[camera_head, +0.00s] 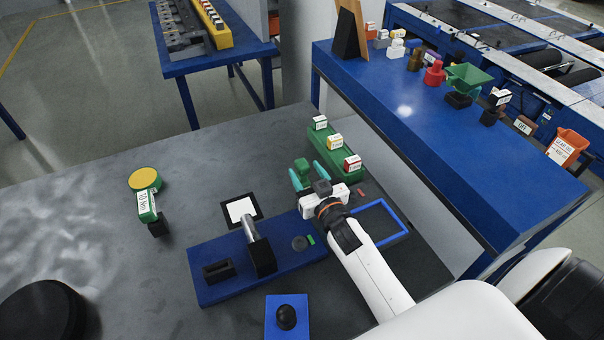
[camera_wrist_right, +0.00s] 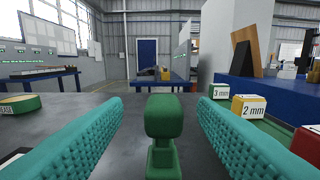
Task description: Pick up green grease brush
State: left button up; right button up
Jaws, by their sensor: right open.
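A green object with a rounded block head on a narrower stem, which I take to be the green grease brush (camera_head: 302,165), stands upright on the grey table. In the right wrist view the brush (camera_wrist_right: 163,130) is centred between two teal finger pads. My right gripper (camera_head: 307,176) is open, with its fingers pointing toward the brush. In the wrist view there is a visible gap on each side, so neither pad touches it. The lower part of the brush is cut off by the wrist view's bottom edge. My left gripper is not in view.
A blue fixture base (camera_head: 215,290) and a blue-framed mat (camera_head: 398,215) lie nearer. A green labelled tool (camera_head: 147,205) is at left.

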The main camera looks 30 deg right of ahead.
aim_at(299, 161)
jog(key=shift+w+d+f+p, duration=0.15)
jog(key=shift+w+p, duration=0.15)
jog(key=shift+w, duration=1.1)
jog(key=shift+w+d+f+p, duration=0.15)
jog(key=shift+w+p, duration=0.1)
jog(key=shift+w, duration=1.1)
jog(key=c, duration=1.1)
